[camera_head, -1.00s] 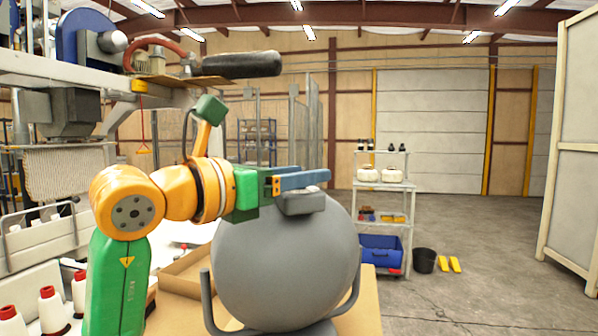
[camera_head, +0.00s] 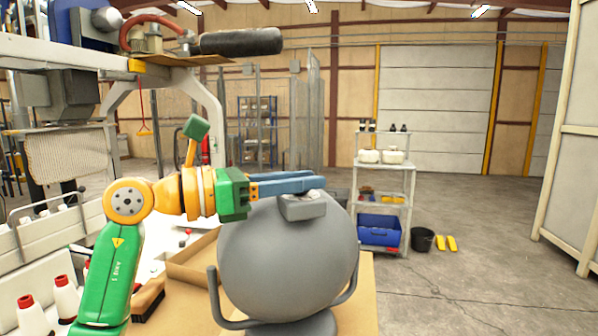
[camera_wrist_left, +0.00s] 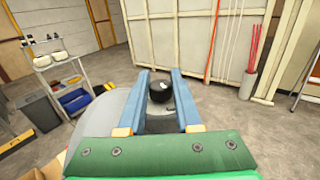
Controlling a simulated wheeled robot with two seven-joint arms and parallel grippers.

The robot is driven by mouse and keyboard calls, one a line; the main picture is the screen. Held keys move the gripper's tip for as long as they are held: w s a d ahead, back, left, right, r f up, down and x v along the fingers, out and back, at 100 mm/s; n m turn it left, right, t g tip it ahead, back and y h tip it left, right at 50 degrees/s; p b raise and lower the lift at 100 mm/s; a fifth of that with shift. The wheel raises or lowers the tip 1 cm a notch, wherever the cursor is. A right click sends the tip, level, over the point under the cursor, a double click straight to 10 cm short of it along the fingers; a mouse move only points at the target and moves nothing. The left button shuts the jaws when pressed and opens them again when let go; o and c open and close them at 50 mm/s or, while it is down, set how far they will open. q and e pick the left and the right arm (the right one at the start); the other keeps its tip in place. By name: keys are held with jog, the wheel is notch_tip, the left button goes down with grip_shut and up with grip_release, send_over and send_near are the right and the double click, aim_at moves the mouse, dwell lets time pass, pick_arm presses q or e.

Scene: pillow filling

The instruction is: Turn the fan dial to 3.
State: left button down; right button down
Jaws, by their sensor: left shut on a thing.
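The round grey fan (camera_head: 288,262) stands upright on the work surface, with a small grey block (camera_head: 303,208) on its top. My left gripper (camera_head: 318,180) reaches in from the left, level, with its blue fingers at the top of the fan just above that block. In the left wrist view a black round dial (camera_wrist_left: 159,91) sits between the fingertips, and the gripper (camera_wrist_left: 161,88) is shut on it. The dial is hidden behind the fingers in the head view, and I cannot read its setting. My right gripper is not in view.
An open cardboard box (camera_head: 190,262) lies left of the fan. White thread cones (camera_head: 66,296) and a brush (camera_head: 148,298) are near my left arm. A shelf rack (camera_head: 408,190) with a blue bin (camera_head: 379,230) stands behind, right.

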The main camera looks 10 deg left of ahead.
pick_arm(q)
jog(key=c, duration=0.6)
grip_release()
jog(key=shift+w+d, duration=0.1)
jog(key=b+v, duration=0.2)
jog(key=v, duration=0.4)
jog(key=shift+a+f+b, duration=0.15)
jog(key=shift+a+b, duration=0.1)
jog(key=shift+b, duration=0.15)
jog(key=shift+s+a, duration=0.3)
jog(key=shift+s, duration=0.05)
jog(key=shift+d, duration=0.1)
